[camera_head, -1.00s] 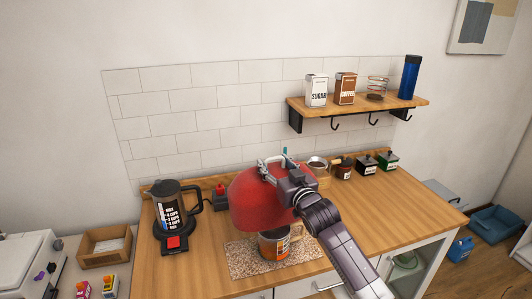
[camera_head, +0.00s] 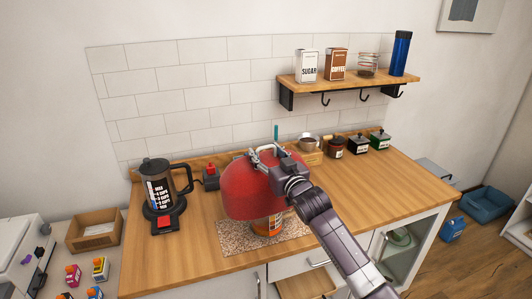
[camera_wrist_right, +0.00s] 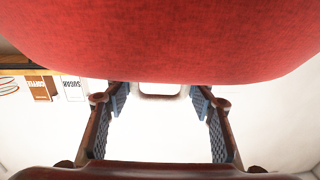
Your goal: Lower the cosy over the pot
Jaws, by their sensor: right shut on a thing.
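The red dome-shaped cosy (camera_head: 243,198) hangs over the pot (camera_head: 268,227) on the counter. My right gripper (camera_head: 265,157) is shut on the loop on top of the cosy. In the right wrist view the cosy (camera_wrist_right: 160,40) fills the top, and the loop sits between the fingertips of the gripper (camera_wrist_right: 160,95). My left gripper is not in view.
The pot stands on a speckled mat (camera_head: 233,240) on the wooden counter (camera_head: 190,255). A black jug (camera_head: 158,190) stands to the left. Several small jars and a wooden holder (camera_head: 312,157) stand behind right, under a wall shelf (camera_head: 350,82). The counter's right side is clear.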

